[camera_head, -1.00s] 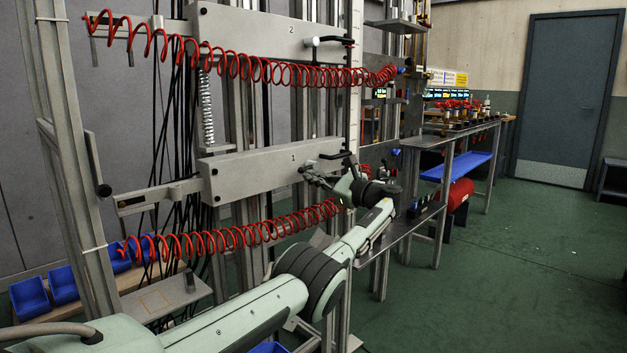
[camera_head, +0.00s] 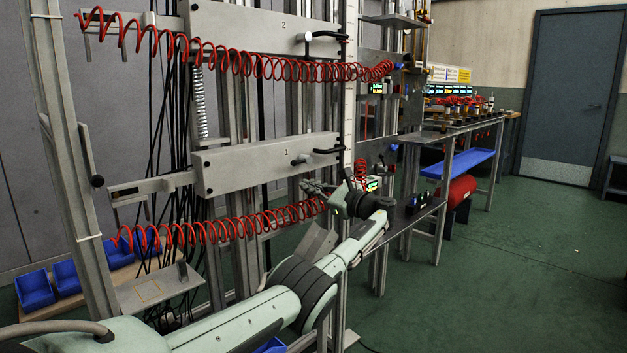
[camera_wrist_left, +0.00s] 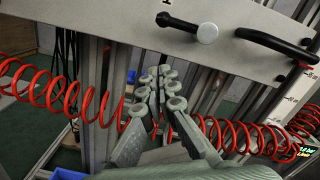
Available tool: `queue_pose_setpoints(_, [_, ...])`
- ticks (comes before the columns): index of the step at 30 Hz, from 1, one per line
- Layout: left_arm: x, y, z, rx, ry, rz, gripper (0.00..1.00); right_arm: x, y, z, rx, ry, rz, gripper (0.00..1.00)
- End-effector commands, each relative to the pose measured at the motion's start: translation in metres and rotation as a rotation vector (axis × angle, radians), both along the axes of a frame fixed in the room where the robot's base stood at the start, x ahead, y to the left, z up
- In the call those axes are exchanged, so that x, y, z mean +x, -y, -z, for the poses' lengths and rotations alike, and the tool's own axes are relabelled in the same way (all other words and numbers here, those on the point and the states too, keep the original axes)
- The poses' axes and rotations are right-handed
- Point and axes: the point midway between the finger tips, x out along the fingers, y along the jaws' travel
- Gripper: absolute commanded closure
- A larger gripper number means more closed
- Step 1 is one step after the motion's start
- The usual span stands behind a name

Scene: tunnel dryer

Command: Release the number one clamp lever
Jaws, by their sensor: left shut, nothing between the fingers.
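The plate marked 1 (camera_head: 250,168) is the lower of two grey plates. Its clamp lever (camera_head: 301,158), with a pale round knob, sits near its right end. In the left wrist view the lever (camera_wrist_left: 207,32) lies nearly level, black pivot at left and knob at right. A black fixed handle (camera_head: 328,151) is just right of it, also in the wrist view (camera_wrist_left: 275,44). My left gripper (camera_head: 314,187) is shut and empty, below the plate's lower edge and apart from the lever. In the wrist view its fingers (camera_wrist_left: 165,88) point up toward the plate. My right gripper is not seen.
A red coiled hose (camera_head: 215,231) runs below the plate and passes close to my fingers. Another red hose (camera_head: 255,68) hangs across the plate marked 2 (camera_head: 245,30). Metal posts stand behind. A bench (camera_head: 440,150) is at right; open green floor (camera_head: 500,260) lies beyond.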

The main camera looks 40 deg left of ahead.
Motion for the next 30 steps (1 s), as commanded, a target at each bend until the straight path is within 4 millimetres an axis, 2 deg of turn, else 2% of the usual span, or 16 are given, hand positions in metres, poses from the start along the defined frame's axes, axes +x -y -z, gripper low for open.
queue_pose_setpoints(1, [0.002, 0.02, -0.002, -0.001, 0.005, 0.013, 1.0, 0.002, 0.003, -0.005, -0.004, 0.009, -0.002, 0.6])
queue_pose_setpoints(3, [0.001, 0.037, 0.0, -0.002, 0.004, 0.012, 1.0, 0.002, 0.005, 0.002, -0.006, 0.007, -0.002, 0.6])
queue_pose_setpoints(7, [-0.001, 0.064, 0.002, -0.002, 0.003, 0.011, 1.0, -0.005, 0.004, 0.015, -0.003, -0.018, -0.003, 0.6])
queue_pose_setpoints(12, [-0.003, 0.087, 0.003, -0.003, 0.002, 0.01, 1.0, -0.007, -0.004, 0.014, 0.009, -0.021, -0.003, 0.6])
queue_pose_setpoints(18, [-0.004, 0.095, 0.003, -0.001, 0.003, 0.009, 1.0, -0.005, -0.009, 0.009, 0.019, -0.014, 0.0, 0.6])
queue_pose_setpoints(30, [-0.004, 0.095, 0.003, -0.002, 0.002, 0.009, 1.0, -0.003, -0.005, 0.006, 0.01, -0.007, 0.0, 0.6])
